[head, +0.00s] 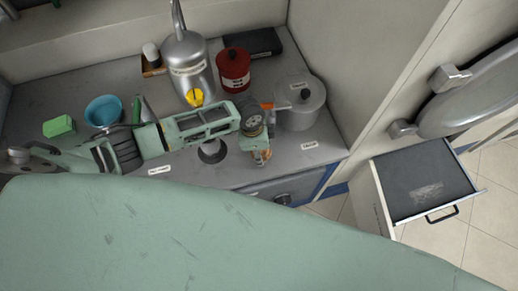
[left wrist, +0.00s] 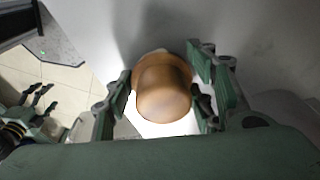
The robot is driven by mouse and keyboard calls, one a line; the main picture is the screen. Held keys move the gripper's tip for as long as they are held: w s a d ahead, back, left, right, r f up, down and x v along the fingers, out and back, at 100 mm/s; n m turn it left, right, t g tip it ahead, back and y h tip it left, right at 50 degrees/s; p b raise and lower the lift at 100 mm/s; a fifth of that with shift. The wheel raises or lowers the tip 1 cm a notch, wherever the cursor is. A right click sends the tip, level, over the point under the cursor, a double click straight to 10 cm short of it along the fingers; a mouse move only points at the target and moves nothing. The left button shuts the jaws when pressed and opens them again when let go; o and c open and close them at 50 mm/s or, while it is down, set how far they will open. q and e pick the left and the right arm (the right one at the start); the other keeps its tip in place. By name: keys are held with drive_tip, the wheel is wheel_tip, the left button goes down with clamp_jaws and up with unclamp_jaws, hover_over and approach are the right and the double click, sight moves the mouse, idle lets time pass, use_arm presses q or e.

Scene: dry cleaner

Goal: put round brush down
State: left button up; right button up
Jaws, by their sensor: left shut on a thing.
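The round brush shows as a rounded brown wooden piece (left wrist: 163,88) in the middle of the left wrist view, between my left fingers. My left gripper (head: 258,146) is shut on it, pointing down near the front edge of the grey counter (head: 215,172). In the head view only a small brown part of the brush (head: 262,157) shows below the fingers. I cannot tell whether its lower end touches the counter. My right gripper (left wrist: 38,97) shows small at the left of the left wrist view, its fingers apart and empty; it is outside the head view.
A steel pot (head: 300,104), red canister (head: 233,69), steel jug (head: 187,68), blue bowl (head: 104,110) and green block (head: 59,126) stand on the counter. Labels mark its front, one at right (head: 309,145). An open drawer (head: 425,187) juts out at right.

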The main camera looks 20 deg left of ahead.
use_arm(q)
drive_tip(key=o, duration=0.9)
drive_tip(key=shift+f, duration=0.1)
drive_tip(key=o, duration=0.4)
use_arm(e)
drive_tip(key=shift+d, duration=0.45)
use_arm(q)
drive_tip(key=r, duration=0.7)
drive_tip(key=a+r+b, duration=0.1)
drive_tip(key=r, duration=0.3)
drive_tip(key=shift+s, duration=0.35)
drive_tip(key=shift+a+r, duration=0.15)
drive_tip(key=shift+r, duration=0.5)
use_arm(e)
drive_tip(key=shift+s+a+f, duration=0.15)
drive_tip(key=shift+a+f, duration=0.05)
drive_tip(key=shift+f, duration=0.45)
use_arm(q)
drive_tip(key=shift+s+f, duration=0.1)
drive_tip(key=shift+s, duration=0.05)
